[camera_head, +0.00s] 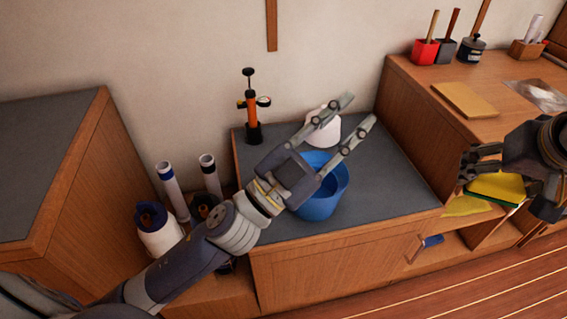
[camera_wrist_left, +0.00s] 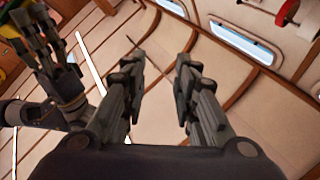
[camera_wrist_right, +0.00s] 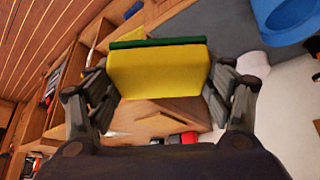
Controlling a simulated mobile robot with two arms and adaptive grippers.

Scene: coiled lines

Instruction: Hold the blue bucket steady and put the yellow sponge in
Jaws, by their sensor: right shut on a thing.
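The blue bucket (camera_head: 322,203) stands on the grey-topped low cabinet, partly hidden behind my left gripper; its edge also shows in the right wrist view (camera_wrist_right: 290,18). My left gripper (camera_head: 358,109) is open and empty above the bucket, its fingers pointing to the upper right past it. My right gripper (camera_head: 468,164) is at the right, in front of the wooden cabinet. It is shut on the yellow sponge (camera_wrist_right: 160,72), which has a green layer along one side. The sponge also shows below the right gripper in the head view (camera_head: 497,187).
A white rounded object (camera_head: 323,128) stands behind the bucket, and an orange pump (camera_head: 252,118) at the back left. The higher wooden cabinet (camera_head: 420,95) at right carries brush pots and a tan board (camera_head: 465,99). A yellow cloth-like piece (camera_head: 466,206) lies on the shelf below.

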